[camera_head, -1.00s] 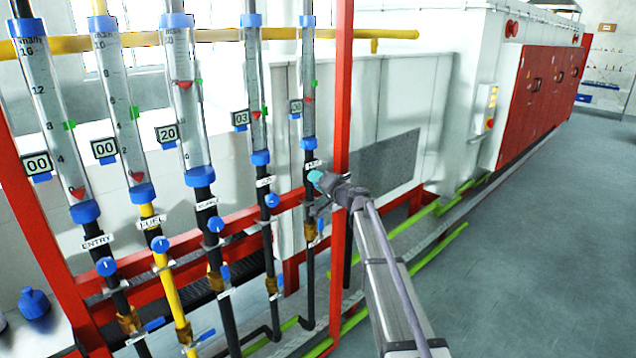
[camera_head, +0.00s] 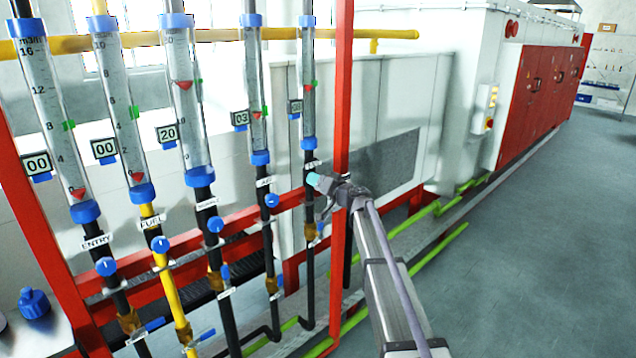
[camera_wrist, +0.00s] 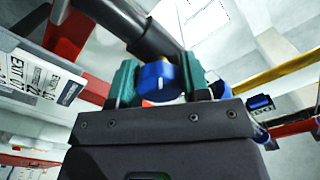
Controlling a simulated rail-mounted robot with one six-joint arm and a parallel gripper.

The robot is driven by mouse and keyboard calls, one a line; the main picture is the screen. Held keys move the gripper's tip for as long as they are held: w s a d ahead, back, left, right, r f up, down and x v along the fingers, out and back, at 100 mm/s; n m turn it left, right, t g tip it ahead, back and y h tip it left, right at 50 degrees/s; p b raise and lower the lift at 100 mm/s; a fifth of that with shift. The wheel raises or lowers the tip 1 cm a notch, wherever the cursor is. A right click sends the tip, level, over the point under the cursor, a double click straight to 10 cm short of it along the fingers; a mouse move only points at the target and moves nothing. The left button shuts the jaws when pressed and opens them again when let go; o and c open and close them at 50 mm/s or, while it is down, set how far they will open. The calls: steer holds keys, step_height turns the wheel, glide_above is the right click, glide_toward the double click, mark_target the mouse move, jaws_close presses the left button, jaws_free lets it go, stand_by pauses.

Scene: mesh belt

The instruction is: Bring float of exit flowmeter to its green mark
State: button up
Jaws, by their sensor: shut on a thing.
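The rightmost flowmeter is the exit one; its clear tube (camera_head: 308,120) stands upright with a red float (camera_head: 308,88) inside. Its green mark (camera_head: 314,84) is on the tube's right side. The float is very near the mark's height, perhaps slightly below; it is too small to tell exactly. My gripper (camera_head: 315,180) is at the valve below this tube. In the wrist view its teal fingers are shut on the blue knob (camera_wrist: 157,82), one finger on each side. A white line shows on the knob's face. In the head view the gripper hides the knob.
A red post (camera_head: 343,100) stands just right of the exit tube. Other flowmeters stand to the left, the nearest with its own blue knob (camera_head: 271,200). A label reading EXIT (camera_wrist: 22,68) is in the wrist view. Grey floor (camera_head: 530,250) is open at right.

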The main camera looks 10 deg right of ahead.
steer(key=o, duration=0.9)
steer(key=shift+o, duration=0.2)
steer(key=v, duration=1)
steer(key=shift+s+d, duration=0.15)
steer(key=shift+s, duration=0.2)
steer(key=shift+f, duration=0.1)
